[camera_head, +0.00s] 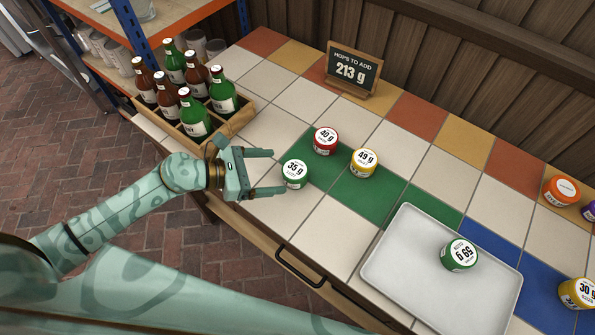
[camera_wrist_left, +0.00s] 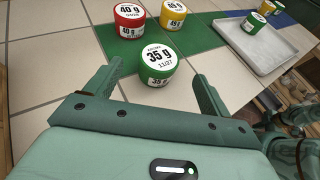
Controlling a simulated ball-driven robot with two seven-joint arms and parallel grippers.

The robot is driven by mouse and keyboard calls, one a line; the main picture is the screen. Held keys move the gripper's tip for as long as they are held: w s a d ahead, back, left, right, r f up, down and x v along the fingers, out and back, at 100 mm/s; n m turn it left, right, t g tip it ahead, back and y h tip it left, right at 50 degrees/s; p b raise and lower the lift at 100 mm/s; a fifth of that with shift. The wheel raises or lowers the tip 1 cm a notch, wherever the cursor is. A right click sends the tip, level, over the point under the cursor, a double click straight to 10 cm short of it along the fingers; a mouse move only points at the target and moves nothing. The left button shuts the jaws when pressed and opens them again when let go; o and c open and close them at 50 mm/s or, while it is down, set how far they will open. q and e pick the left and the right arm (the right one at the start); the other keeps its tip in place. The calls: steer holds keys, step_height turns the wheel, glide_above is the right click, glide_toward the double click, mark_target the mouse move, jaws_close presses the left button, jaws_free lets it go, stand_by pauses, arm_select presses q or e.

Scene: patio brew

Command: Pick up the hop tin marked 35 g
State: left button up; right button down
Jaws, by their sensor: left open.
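The hop tin marked 35 g (camera_head: 294,174) is green with a white label and stands upright on the tiled counter. It also shows in the left wrist view (camera_wrist_left: 158,66), just beyond the fingertips and centred between them. My left gripper (camera_head: 268,171) is open and empty, its fingers pointing at the tin from the left in the head view. In the left wrist view the two fingers (camera_wrist_left: 152,88) stand wide on either side, with the tin a little ahead of them.
A red 40 g tin (camera_head: 325,141) and a yellow 49 g tin (camera_head: 363,163) stand close behind. A white tray (camera_head: 390,262) holds a green tin (camera_head: 459,254). A bottle crate (camera_head: 236,122) stands left of the gripper. Several tins stand far right.

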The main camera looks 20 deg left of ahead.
mark_target(302, 170)
arm_select(q)
steer(key=b+x, duration=0.1)
steer(key=x, duration=0.8)
steer(key=shift+f, duration=0.25)
steer(key=c, duration=1.1)
